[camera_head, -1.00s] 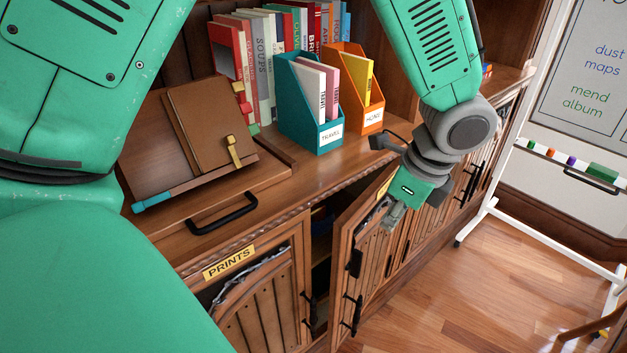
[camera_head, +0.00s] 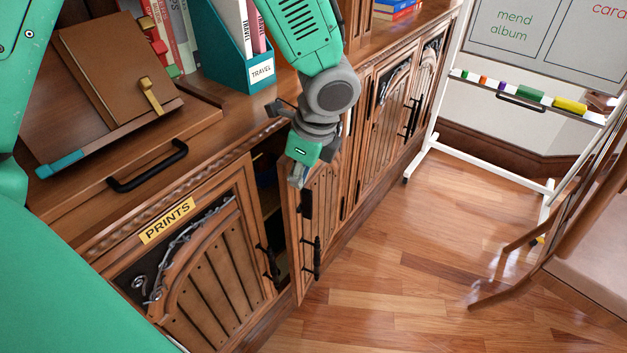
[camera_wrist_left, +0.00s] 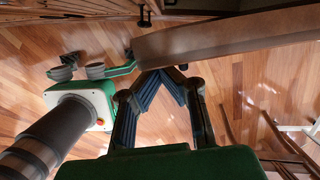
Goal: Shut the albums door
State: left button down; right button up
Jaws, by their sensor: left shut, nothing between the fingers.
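The albums door (camera_head: 318,215) is the carved wooden cabinet door standing ajar, right of the closed prints door (camera_head: 205,285). It has a black handle (camera_head: 316,258) near its free left edge, and a dark gap shows beside that edge. My left gripper (camera_head: 297,180) points down at the upper part of the albums door, near its free edge, and hides part of it. In the left wrist view its fingers (camera_wrist_left: 163,76) are shut and empty, close to a wooden panel (camera_wrist_left: 225,38); I cannot tell whether they touch it.
The countertop holds a sloped stand with a brown album (camera_head: 112,62) and a teal travel file box (camera_head: 235,50). A drawer handle (camera_head: 148,167) juts out at the front. A whiteboard stand (camera_head: 480,173) and a chair (camera_head: 545,245) are at the right. The floor between is clear.

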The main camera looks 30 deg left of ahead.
aim_at(281, 160)
pick_arm(q)
jog(key=shift+a, duration=0.1)
jog(key=shift+m, duration=0.6)
jog(key=a, duration=0.1)
jog(key=a+p, duration=0.2)
jog(key=a, duration=0.1)
jog(key=shift+s+r, duration=0.15)
jog(key=shift+s, duration=0.15)
jog(key=shift+a+f, duration=0.2)
jog(key=shift+a, duration=0.15)
jog(key=shift+d, duration=0.1)
